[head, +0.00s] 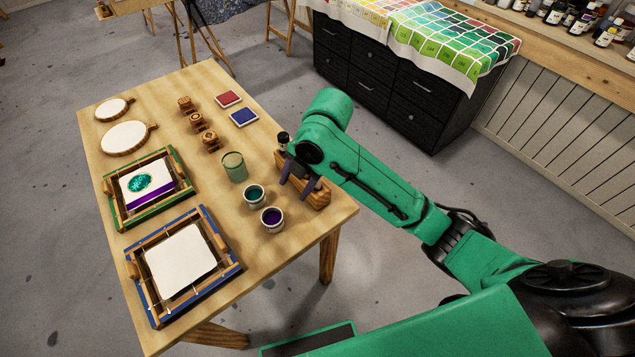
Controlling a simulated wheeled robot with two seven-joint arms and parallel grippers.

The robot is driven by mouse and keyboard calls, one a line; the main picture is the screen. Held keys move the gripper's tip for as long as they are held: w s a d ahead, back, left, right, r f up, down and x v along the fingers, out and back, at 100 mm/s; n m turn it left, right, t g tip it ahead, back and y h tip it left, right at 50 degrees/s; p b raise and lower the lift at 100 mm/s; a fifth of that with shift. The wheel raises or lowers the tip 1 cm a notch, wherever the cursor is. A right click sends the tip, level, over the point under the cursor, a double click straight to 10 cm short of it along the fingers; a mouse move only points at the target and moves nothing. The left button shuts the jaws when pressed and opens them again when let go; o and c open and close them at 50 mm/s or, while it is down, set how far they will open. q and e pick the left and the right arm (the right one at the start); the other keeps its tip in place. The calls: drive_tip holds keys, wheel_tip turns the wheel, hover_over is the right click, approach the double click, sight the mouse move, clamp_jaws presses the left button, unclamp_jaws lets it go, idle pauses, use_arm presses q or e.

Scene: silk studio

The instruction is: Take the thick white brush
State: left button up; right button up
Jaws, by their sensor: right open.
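My right gripper (298,181) is open, its two dark fingers pointing down over a wooden holder (318,200) at the right edge of the table. The gripper and arm cover much of the holder, and I cannot make out what is in it. I cannot make out a thick white brush anywhere in the head view. I cannot tell whether the fingers touch the holder. My left gripper is not in view.
On the wooden table (228,82), a green cup (233,167), a teal paint pot (254,197) and a purple paint pot (271,219) stand left of the holder. Two framed cloths, stamps, ink pads and round hoops lie further left and back. A black drawer cabinet (375,80) stands behind.

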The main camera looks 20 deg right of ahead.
drive_tip(key=w+d+r+n+g+h, duration=0.1)
drive_tip(key=w+d+r+n+h, duration=0.25)
drive_tip(key=d+r+n, duration=0.45)
drive_tip(key=n+p, duration=0.3)
drive_tip(key=p, duration=0.1)
approach(318, 185)
drive_tip(key=f, duration=0.5)
drive_tip(key=w+f, duration=0.1)
drive_tip(key=f, duration=0.1)
drive_tip(key=shift+d+f, duration=0.15)
drive_tip(key=shift+f, duration=0.15)
drive_tip(key=shift+w+f, duration=0.1)
drive_tip(key=shift+f, duration=0.35)
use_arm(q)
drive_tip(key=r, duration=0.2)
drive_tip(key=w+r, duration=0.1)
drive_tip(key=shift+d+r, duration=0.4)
use_arm(e)
clamp_jaws()
